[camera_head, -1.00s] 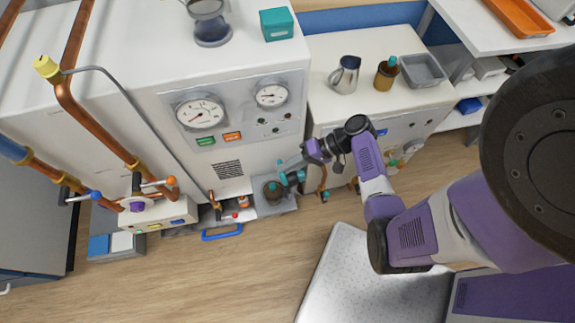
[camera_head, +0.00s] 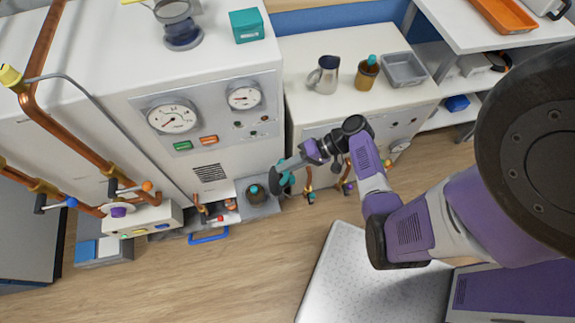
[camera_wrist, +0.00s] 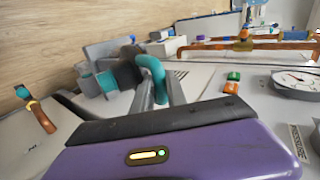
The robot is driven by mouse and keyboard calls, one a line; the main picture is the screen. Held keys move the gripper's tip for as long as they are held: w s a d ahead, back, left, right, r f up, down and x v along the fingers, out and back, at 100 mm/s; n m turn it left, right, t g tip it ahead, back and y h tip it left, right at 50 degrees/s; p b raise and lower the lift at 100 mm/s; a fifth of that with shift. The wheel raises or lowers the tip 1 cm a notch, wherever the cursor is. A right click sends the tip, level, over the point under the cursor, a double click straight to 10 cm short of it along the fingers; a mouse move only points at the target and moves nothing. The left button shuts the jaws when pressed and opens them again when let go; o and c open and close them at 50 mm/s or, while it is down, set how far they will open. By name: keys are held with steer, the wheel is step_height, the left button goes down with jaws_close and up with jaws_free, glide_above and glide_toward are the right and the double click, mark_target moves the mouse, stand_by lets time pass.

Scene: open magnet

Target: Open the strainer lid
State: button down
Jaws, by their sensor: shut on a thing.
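The strainer (camera_head: 257,197) is a small dark round body with a teal part on top, on a grey ledge low on the white machine in the head view. My gripper (camera_head: 286,176) is just right of it, with a teal piece at its tips. In the wrist view my gripper (camera_wrist: 160,88) is shut on a curved teal handle (camera_wrist: 152,66), which I take to be the lid's. Behind the handle are a dark grey round part (camera_wrist: 126,68) and grey parts with teal bands. Whether the lid is lifted or tilted is hard to tell.
Copper pipes with valves (camera_head: 116,190) run at the left. A blue handle (camera_head: 209,236) sticks out below the machine. Dial gauges (camera_head: 172,117) are on the panel above. A jug (camera_head: 324,75) and a brown bottle (camera_head: 367,72) stand on the right counter. The wooden floor in front is open.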

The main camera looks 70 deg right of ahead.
steer(key=shift+s+a+f, duration=0.25)
steer(key=shift+a+f, duration=0.15)
steer(key=c, duration=1.5)
jaws_free()
steer(key=shift+o, duration=0.8)
steer(key=shift+w+d+r, duration=0.1)
steer(key=shift+r, duration=0.05)
steer(key=shift+d, duration=0.1)
steer(key=v, duration=0.7)
steer(key=shift+s+r+b, duration=0.2)
steer(key=shift+r+b, duration=0.05)
steer(key=shift+b, duration=0.05)
steer(key=shift+d, duration=0.1)
